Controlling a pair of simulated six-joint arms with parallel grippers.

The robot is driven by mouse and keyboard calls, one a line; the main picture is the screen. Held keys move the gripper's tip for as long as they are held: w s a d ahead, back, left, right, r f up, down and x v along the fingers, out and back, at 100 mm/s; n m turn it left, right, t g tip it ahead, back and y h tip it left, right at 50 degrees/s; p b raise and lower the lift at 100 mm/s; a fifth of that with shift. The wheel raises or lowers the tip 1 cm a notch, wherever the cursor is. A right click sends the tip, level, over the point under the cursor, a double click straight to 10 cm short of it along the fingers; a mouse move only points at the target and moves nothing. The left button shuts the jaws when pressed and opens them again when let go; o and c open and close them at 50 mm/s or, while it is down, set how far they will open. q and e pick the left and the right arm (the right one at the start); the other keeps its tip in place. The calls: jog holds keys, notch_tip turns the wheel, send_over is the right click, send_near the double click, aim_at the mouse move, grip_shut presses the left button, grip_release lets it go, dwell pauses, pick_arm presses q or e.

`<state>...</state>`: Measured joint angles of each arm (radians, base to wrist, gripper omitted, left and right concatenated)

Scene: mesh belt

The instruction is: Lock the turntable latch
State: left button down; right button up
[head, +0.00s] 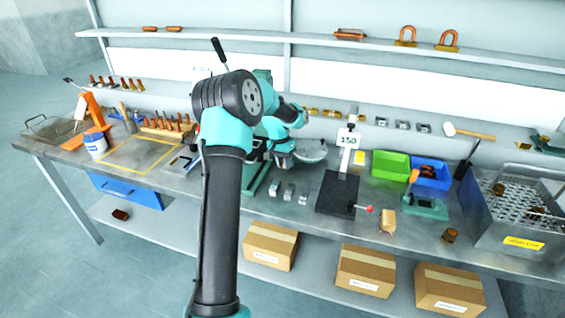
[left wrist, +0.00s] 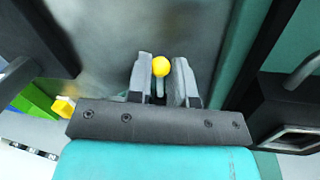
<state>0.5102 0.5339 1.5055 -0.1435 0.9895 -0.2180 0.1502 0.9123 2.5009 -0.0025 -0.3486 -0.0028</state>
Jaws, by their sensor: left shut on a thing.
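My left gripper (left wrist: 160,75) shows in the left wrist view, its two grey fingers closed around a small latch handle with a round yellow knob (left wrist: 160,66). The knob sits between the fingertips; the rest of the latch is hidden by the fingers. In the head view my left arm crosses the middle of the bench and hides the gripper and the latch. A grey round plate (head: 313,152), which looks like the turntable, shows partly beside my wrist. My right gripper is in neither view.
A black plate stand with a red-knobbed lever (head: 369,209) stands right of my arm. Green (head: 391,164) and blue (head: 430,175) bins and a wire basket (head: 495,225) lie further right. Small metal blocks (head: 288,191) lie in front of the turntable. A yellow-taped rectangle (head: 118,166) is at left.

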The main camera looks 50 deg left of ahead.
pick_arm(q)
jog(key=shift+w+d+n, duration=0.15)
jog(key=shift+d+n, duration=0.05)
jog(key=shift+n, duration=0.4)
jog(key=c, duration=1)
grip_release()
jog(key=shift+r, duration=0.15)
jog(key=a+r, duration=0.1)
jog(key=r, duration=0.4)
jog(key=a+r, duration=0.1)
jog(key=r, duration=0.5)
jog(key=s+a+r, duration=0.1)
jog(key=r, duration=0.4)
jog(key=shift+r, duration=0.4)
